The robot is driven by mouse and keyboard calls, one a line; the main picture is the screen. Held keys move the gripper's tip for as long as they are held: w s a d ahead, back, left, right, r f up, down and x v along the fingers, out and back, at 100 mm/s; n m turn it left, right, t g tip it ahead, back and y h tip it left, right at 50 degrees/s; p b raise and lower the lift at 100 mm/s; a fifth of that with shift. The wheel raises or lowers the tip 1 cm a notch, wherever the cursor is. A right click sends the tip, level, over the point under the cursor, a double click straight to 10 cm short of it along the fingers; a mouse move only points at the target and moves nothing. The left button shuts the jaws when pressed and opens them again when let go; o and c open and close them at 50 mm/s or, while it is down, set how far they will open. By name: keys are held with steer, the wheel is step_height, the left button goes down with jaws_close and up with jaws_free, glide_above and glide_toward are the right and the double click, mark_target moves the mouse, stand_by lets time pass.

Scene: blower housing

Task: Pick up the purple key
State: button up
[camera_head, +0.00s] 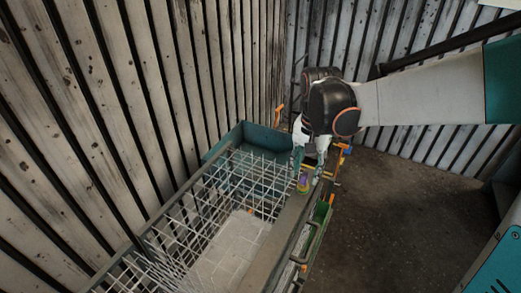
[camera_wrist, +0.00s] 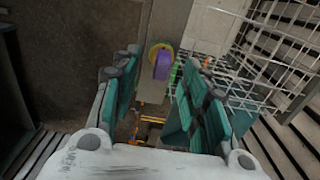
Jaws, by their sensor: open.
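The purple key (camera_wrist: 163,65) shows in the wrist view on a narrow grey ledge, with a yellow round part behind it and a bit of green beside it. In the head view the purple key (camera_head: 303,181) is small, at the far end of the ledge beside the wire basket. My gripper (camera_head: 309,168) is at that end of the ledge, close to the key. In the wrist view my gripper (camera_wrist: 157,83) is open, with teal finger pads on both sides and the key seen between and beyond the tips. I cannot tell whether a pad touches it.
A wire basket (camera_head: 212,190) lies left of the grey ledge (camera_head: 277,236), with a teal bin (camera_head: 228,140) behind it. Green and orange parts (camera_head: 317,220) line the ledge's right side. Slatted walls stand left and behind. The dark floor (camera_head: 400,215) at right is clear.

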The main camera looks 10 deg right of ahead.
mark_target(305, 174)
steer(key=shift+a+f, duration=0.1)
steer(key=shift+f, duration=1.8)
steer(key=shift+c, duration=0.3)
jaws_close()
steer(key=shift+r, duration=0.1)
